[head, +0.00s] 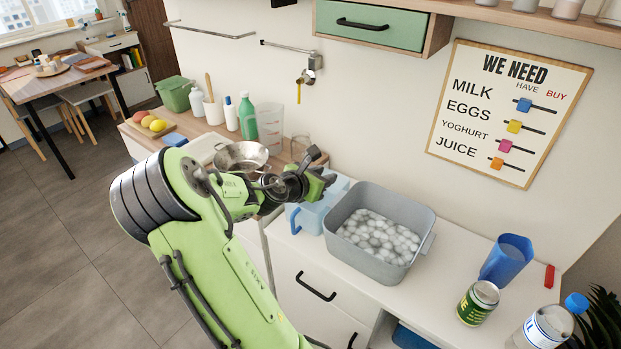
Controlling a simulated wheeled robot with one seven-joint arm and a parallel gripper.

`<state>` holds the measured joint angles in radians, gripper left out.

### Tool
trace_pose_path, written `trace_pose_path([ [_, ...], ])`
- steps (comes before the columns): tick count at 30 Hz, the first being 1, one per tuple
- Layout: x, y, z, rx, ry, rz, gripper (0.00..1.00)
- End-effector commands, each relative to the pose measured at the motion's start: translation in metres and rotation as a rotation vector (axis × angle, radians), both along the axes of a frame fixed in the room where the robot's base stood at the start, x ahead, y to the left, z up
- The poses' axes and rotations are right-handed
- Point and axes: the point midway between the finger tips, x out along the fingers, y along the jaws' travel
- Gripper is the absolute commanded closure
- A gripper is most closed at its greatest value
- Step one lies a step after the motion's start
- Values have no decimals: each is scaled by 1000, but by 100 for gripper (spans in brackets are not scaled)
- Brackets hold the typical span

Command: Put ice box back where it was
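A grey tub (352,256) full of white ice stands upright on the white counter, right of my gripper. A light blue container (310,216) with a darker blue handle stands close to the tub's left side, partly behind my gripper. I cannot tell whether the two touch. My gripper (322,176) is above the light blue container, at the tub's back left corner. Its fingers are small and partly hidden, so I cannot see whether it is open or holds anything.
A blue cup (506,258), a green can (478,302) and a bottle with a blue cap (544,329) stand right of the tub. A metal pan (241,156) and bottles are behind my arm. An open compartment (388,332) with something blue inside shows below the counter.

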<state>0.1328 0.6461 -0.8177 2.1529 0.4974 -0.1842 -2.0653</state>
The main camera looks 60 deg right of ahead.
Motion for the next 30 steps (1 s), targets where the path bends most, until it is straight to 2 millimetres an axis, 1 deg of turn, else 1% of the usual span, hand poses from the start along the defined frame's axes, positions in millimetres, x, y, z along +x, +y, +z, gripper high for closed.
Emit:
trace_pose_path([
  [1, 4, 14, 8, 2, 0, 8, 67],
  [3, 7, 33, 16, 2, 0, 8, 67],
  [6, 10, 57, 27, 2, 0, 7, 67],
  [9, 13, 75, 35, 2, 0, 5, 67],
  [13, 14, 88, 39, 1, 0, 2, 67],
  [20, 13, 91, 38, 4, -10, -3, 67],
  [23, 16, 104, 27, 88, -155, -46, 67],
  [26, 27, 144, 10, 289, -473, -161, 67],
  [27, 33, 167, 6, 391, -611, -224, 67],
  [28, 38, 186, 6, 468, -707, -273, 67],
  [29, 42, 205, 8, 544, -797, -325, 67],
  [30, 46, 232, 13, 648, -904, -397, 67],
])
